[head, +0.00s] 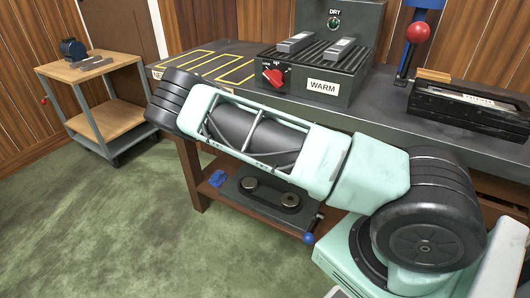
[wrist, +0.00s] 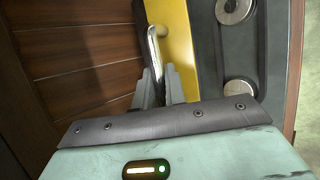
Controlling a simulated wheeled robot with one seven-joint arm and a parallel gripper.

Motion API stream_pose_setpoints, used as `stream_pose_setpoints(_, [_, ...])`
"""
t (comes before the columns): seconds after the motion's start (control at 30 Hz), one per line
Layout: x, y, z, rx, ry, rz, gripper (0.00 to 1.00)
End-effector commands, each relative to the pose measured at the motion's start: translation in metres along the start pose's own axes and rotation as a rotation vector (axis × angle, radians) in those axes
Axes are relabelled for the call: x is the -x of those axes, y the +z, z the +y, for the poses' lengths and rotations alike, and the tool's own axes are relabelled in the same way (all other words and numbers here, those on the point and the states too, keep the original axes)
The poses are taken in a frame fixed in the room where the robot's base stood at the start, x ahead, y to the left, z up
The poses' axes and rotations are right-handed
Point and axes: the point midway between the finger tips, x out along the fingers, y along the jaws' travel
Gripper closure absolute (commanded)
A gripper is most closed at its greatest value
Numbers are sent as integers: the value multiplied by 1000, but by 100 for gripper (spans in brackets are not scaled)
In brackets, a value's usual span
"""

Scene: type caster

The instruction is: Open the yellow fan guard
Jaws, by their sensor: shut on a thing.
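The yellow fan guard (wrist: 180,45) shows in the wrist view as a flat yellow panel at top centre, beside a dark panel. A curved metal handle (wrist: 154,45) stands at its left edge. My gripper (wrist: 160,84) is shut on the handle, with its grey fingers around the lower end. The fingers and my wrist hide the lower part of the handle and guard. In the head view I cannot make out the guard or my gripper; my own arm covers the middle of the picture.
The dark panel (wrist: 215,60) bears two round metal knobs (wrist: 238,92). In the head view, a workbench (head: 375,122) holds a dark heater box labelled WARM (head: 322,87) and a black tray (head: 470,112). A wooden cart (head: 105,122) stands far left. Green floor is free at left.

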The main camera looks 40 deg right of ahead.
Motion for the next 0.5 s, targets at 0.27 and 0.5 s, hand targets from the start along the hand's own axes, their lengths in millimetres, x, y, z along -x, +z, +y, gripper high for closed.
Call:
stream_pose_setpoints(0.27, [-1,0,2,-1,2,0,100])
stream_pose_setpoints(0.5, [-1,0,1,-1,1,0,66])
